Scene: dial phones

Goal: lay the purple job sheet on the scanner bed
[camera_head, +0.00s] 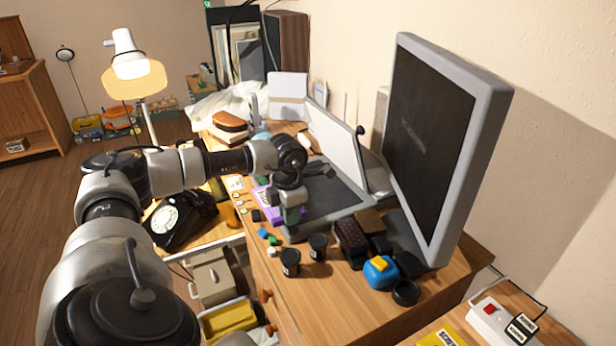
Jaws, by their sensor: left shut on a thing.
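The purple job sheet (265,213) is at the left edge of the scanner, partly hidden behind my left gripper. My left gripper (291,217) reaches in from the left, points down and is shut on the sheet. The scanner bed (338,197) is a dark flat panel in a grey frame, just right of the gripper. Its pale lid (334,138) stands open behind it. I cannot tell whether the sheet touches the bed. My right gripper is out of view.
A large grey-framed monitor (432,140) stands right of the scanner. Dark cups (290,262), small coloured blocks (268,238) and a blue-yellow item (381,270) crowd the desk in front. A black dial phone (176,219) lies at left, beyond my arm.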

